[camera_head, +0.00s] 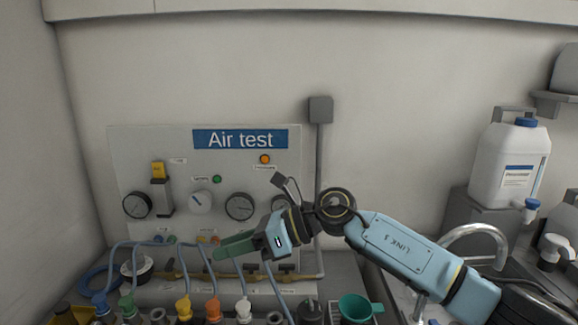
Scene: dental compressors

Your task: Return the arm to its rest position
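My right arm comes in from the lower right, with blue links and dark joints. Its gripper (232,246) has green fingers that point left, in front of the lower part of the Air test panel (140,150). The fingers show nearly side-on, so I cannot tell whether they are apart or together. I see no object held in them. The gripper and wrist hide part of the panel's lower right and a gauge there. My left arm and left gripper are not in view.
Blue hoses (203,262) run down from the panel to several coloured fittings (183,307) at the bottom edge. A green cup (355,308) stands below my arm. At right are a curved metal tap (474,230) and a white canister (508,165). The upper wall is clear.

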